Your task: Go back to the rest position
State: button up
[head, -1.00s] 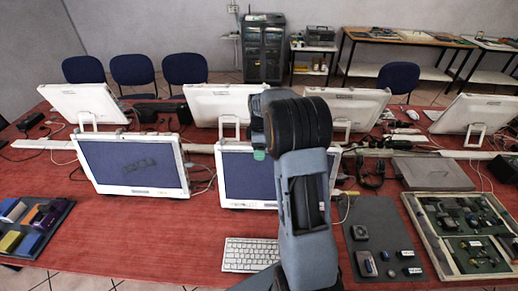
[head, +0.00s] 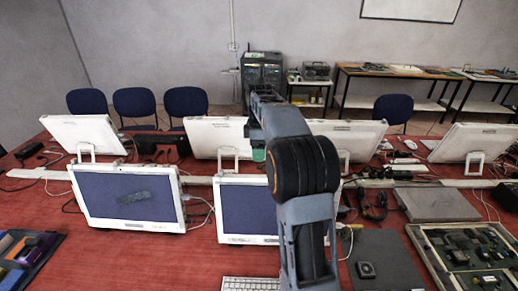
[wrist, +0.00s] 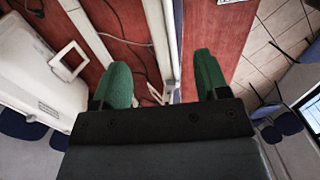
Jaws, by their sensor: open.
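My gripper (wrist: 162,82) shows in the wrist view with its two green fingers spread wide apart and nothing between them. Past the fingers are the red table (wrist: 207,30), a pale strip and cables. In the head view my arm rises in front of the right-hand screen and its far end reaches over the back row of monitors. Only a small green part of the gripper (head: 258,155) shows there, near the top of that screen; the rest is hidden behind my arm.
Two screens (head: 128,197) face me on the red table (head: 50,205), with several monitors (head: 86,133) behind. A keyboard (head: 250,284), a dark mat (head: 385,255) and a tray of circuit boards (head: 418,243) lie near the front. Cables (head: 372,205) lie loose at right.

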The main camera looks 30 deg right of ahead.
jog(key=shift+r, duration=0.35)
dwell(0.3)
notch_tip(320, 180, down, 3)
jog(key=m, duration=0.4)
jog(key=shift+s+f+m, duration=0.1)
jog(key=shift+f+m, duration=0.1)
jog(key=shift+m, duration=0.2)
jog(key=s+a+m+t, duration=0.2)
jog(key=s+a, duration=0.5)
jog(key=s, duration=0.4)
jog(key=s+a+m+t, duration=0.3)
jog(key=s+a+m, duration=0.2)
jog(key=s, duration=0.6)
jog(key=shift+s+a, duration=0.15)
jog(key=shift+a, duration=0.85)
jog(key=shift+f, duration=0.1)
jog(key=shift+c, duration=0.4)
